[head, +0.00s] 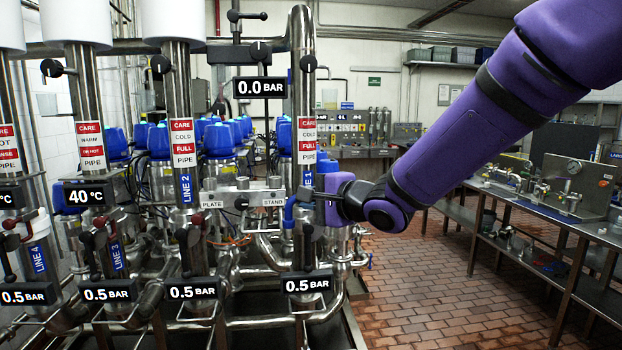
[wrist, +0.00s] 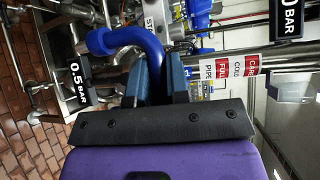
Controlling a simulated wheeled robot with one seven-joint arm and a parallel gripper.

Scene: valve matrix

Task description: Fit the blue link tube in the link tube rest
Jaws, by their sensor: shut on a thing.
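The blue link tube (head: 290,213) is a bent tube at the right end of the metal bar labelled PLATE and STAND. In the wrist view the link tube (wrist: 127,36) curves out from between my fingers, with a thicker collar at its left end. My gripper (head: 310,198) is shut on it, reaching in from the right; its two dark fingers also show in the wrist view (wrist: 160,84). The STAND end of the bar (head: 267,199) is right beside the tube. I cannot tell which part is the link tube rest, or whether the tube touches it.
A steel pipe with a CARE COLD FULL PIPE label (head: 307,140) stands just behind the gripper. Valves with black handles and 0.5 BAR displays (head: 307,284) crowd below. A steel workbench (head: 555,218) is at the right. The brick floor (head: 440,285) between is clear.

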